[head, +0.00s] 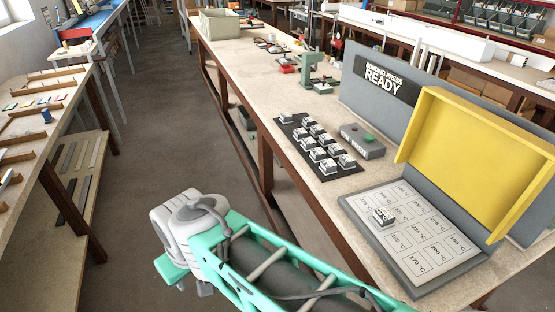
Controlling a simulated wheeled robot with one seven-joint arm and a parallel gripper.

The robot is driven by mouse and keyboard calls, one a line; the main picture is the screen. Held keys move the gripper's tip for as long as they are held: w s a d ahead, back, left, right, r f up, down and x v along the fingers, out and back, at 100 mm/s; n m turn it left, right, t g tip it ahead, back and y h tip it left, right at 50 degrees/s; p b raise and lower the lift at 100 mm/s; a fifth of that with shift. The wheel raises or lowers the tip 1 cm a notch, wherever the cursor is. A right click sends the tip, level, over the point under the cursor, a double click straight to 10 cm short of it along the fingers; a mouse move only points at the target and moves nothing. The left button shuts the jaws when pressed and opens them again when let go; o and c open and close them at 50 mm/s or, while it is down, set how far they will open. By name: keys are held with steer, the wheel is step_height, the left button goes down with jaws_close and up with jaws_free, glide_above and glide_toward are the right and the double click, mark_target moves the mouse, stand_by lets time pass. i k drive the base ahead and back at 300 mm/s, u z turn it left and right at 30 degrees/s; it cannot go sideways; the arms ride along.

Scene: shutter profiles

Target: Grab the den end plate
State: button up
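Several small white-topped blocks with dark print stand in rows on a black mat (318,147) on the long bench. They may be the end plates, but their print is too small to read, so I cannot tell which is the den end plate. One more such block (384,215) sits on the left part of the grey press plate, also with print that I cannot read. My arm, teal with a grey joint, crosses the bottom of the head view in front of the bench.
The bonding press (387,82) reads "READY", and its yellow lid (462,140) stands raised over the plate (366,231) marked with temperatures. A grey box with a green button (368,138) stands beside the mat. A green hand press (316,74) stands behind. Grey floor lies open left of the bench.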

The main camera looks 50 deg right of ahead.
mark_target(299, 134)
steer(key=k, duration=0.35)
steer(key=u, duration=1.4)
steer(key=i, duration=0.65)
steer(key=z, duration=2.9)
steer(key=i, duration=0.7)
steer(key=u, duration=0.85)
steer(key=i, duration=1.15)
steer(key=u, duration=0.15)
